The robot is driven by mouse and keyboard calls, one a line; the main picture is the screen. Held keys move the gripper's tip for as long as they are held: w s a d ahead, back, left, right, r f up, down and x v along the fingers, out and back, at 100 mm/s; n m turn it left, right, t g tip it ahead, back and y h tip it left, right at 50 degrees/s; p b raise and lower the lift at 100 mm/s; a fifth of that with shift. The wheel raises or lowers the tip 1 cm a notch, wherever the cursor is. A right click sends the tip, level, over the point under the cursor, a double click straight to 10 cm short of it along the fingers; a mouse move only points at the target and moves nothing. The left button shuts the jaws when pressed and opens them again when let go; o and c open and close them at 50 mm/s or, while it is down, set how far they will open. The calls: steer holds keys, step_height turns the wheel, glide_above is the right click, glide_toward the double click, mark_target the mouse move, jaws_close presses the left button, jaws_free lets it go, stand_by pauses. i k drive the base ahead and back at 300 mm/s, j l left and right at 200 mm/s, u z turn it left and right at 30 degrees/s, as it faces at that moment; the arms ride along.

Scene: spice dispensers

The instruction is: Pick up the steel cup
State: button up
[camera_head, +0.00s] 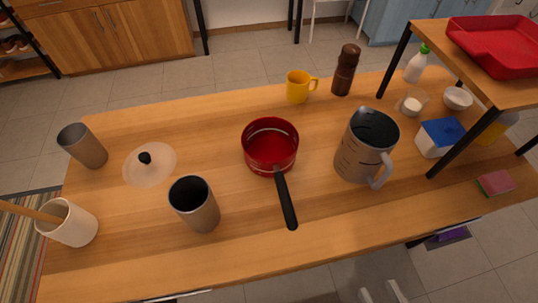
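Two tall grey steel-looking cups stand on the wooden table: one (196,206) near the front left of the middle, and one (84,147) at the far left. Both look upright with open tops. A larger steel measuring jug (360,148) with a handle stands right of the middle. My gripper (381,293) seems to show only as two pale grey fingertips at the bottom edge, apart with a gap between them and nothing seen in it. It is well away from both cups; the rest of it is out of view.
A red saucepan (270,147) has its black handle toward the front, right of the nearer cup. A glass lid (150,166) lies between the cups. A white utensil pot (68,224) is front left. A raised shelf (512,87) covers the right side.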

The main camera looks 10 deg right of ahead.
mark_target(191, 196)
steer(key=k+j, duration=0.15)
steer(key=j, duration=0.2)
steer(key=k+j, duration=0.15)
steer(key=j, duration=0.25)
steer(key=k+j, duration=0.15)
steer(key=j, duration=0.2)
steer(key=k+j, duration=0.1)
steer(key=j, duration=0.3)
